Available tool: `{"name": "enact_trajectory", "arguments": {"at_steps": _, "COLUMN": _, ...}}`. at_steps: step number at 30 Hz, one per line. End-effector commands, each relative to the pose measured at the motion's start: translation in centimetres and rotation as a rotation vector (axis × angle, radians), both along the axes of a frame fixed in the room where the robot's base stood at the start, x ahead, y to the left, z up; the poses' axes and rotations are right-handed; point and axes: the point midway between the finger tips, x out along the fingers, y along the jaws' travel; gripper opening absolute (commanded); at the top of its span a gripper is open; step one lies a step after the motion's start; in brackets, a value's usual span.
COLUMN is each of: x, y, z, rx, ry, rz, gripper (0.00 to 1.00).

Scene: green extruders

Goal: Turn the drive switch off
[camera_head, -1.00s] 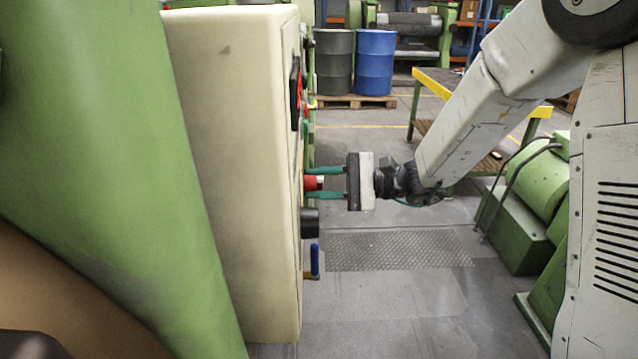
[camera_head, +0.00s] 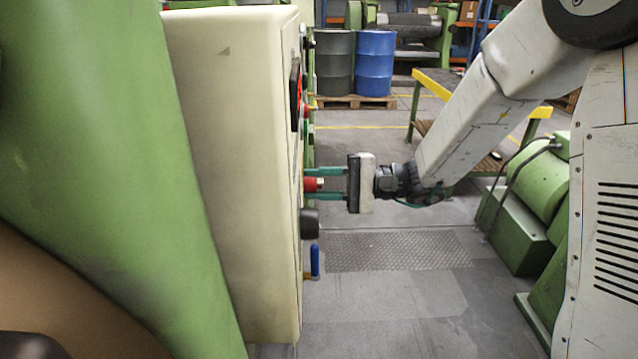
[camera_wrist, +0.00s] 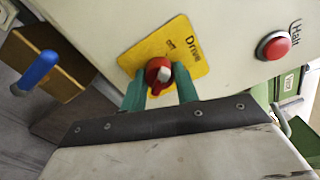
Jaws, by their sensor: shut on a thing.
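The drive switch is a red knob (camera_wrist: 158,73) with a pale grip bar, on a yellow plate (camera_wrist: 133,61) lettered "Drive" and "off". In the head view the red knob (camera_head: 313,184) sticks out from the side face of the cream cabinet (camera_head: 235,180). My gripper (camera_head: 309,184) reaches in level from the right, one green finger above the knob and one below. In the wrist view the fingers of my gripper (camera_wrist: 159,84) sit on either side of the knob, shut on it. The fingertips partly hide the knob's lower edges, so its exact pointing is hard to read.
A red "Halt" button (camera_wrist: 274,45) is on the same panel. A large green machine body (camera_head: 110,150) stands left. The floor (camera_head: 400,300) under my arm is clear.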

Motion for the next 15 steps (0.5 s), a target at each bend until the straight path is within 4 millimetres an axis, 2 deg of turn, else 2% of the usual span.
{"name": "enact_trajectory", "arguments": {"at_steps": 5, "x": -0.03, "y": -0.04, "z": -0.08, "rx": -0.001, "ry": 0.001, "rz": 0.0, "gripper": 0.07}}
{"name": "enact_trajectory", "arguments": {"at_steps": 6, "x": -0.04, "y": -0.04, "z": -0.07, "rx": -0.001, "ry": 0.001, "rz": 0.0, "gripper": 0.41}}
{"name": "enact_trajectory", "arguments": {"at_steps": 7, "x": -0.03, "y": -0.03, "z": -0.06, "rx": -0.001, "ry": 0.001, "rz": 0.0, "gripper": 0.5}}
{"name": "enact_trajectory", "arguments": {"at_steps": 8, "x": -0.03, "y": -0.02, "z": -0.06, "rx": -0.001, "ry": 0.001, "rz": 0.0, "gripper": 0.52}}
{"name": "enact_trajectory", "arguments": {"at_steps": 15, "x": -0.02, "y": 0.01, "z": -0.03, "rx": -0.001, "ry": 0.001, "rz": 0.001, "gripper": 0.52}}
